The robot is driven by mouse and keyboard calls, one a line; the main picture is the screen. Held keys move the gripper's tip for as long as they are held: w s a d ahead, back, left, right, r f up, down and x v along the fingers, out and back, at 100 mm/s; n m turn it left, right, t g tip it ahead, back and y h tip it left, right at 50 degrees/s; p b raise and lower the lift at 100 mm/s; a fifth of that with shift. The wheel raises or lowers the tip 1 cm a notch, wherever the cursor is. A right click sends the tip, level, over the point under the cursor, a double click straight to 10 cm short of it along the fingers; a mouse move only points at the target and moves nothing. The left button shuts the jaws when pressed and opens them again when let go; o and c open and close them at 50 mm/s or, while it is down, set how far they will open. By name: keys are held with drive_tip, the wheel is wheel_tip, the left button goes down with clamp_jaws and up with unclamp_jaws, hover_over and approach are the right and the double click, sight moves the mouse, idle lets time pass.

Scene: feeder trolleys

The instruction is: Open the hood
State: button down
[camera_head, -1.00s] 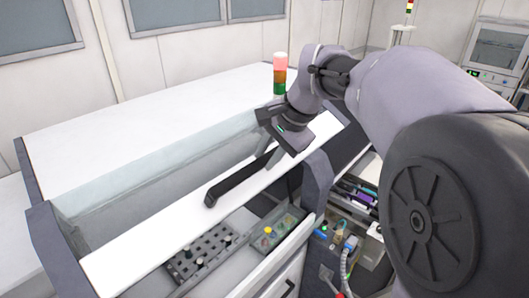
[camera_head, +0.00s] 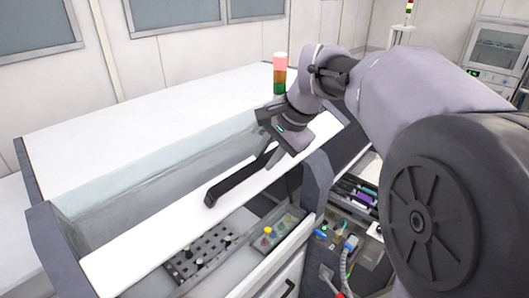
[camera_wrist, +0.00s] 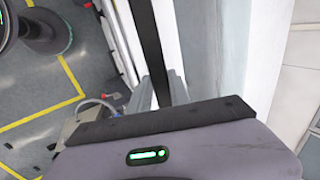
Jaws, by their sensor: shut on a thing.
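The hood (camera_head: 150,233) is a white panel with a clear, see-through section (camera_head: 150,170) behind its front strip. A long black handle (camera_head: 236,180) runs along the white strip. My gripper (camera_head: 273,158) is at the handle's far right end, shut on it. In the wrist view the black handle (camera_wrist: 147,40) runs up from between the fingers (camera_wrist: 162,90), beside the white hood edge (camera_wrist: 190,40). The fingertips are partly hidden by the gripper body.
Below the hood are a grey tray with holes (camera_head: 203,250) and a panel with a yellow button (camera_head: 267,231). A red, orange and green signal light (camera_head: 280,73) stands behind my gripper. Cables and small parts (camera_head: 345,240) lie to the right.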

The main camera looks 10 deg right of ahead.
wheel_tip(320, 180, down, 7)
drive_tip(key=s+d+b, duration=0.2)
drive_tip(key=b, duration=0.4)
drive_tip(key=shift+s+b, duration=0.3)
drive_tip(key=shift+s, duration=0.1)
drive_tip(key=c, duration=1.2)
unclamp_jaws()
drive_tip(key=shift+s, duration=0.1)
drive_tip(key=p+v, duration=0.3)
drive_tip(key=v, duration=1.4)
drive_tip(key=s+a+f+n+b, duration=0.2)
drive_tip(key=s+f+b, duration=0.3)
drive_tip(key=f+b, duration=0.5)
drive_tip(key=s+a+f+n+b, duration=0.2)
drive_tip(key=s+f+b, duration=0.4)
drive_tip(key=f, duration=1.6)
drive_tip(key=s+a+f+n+t+h+b, duration=0.1)
drive_tip(key=s+a+f+b, duration=0.3)
drive_tip(key=f+b, duration=1.1)
wheel_tip(320, 180, down, 2)
drive_tip(key=shift+s+a+f+n, duration=0.1)
drive_tip(key=shift+s+a+n, duration=0.3)
drive_tip(key=shift+s+n, duration=0.55)
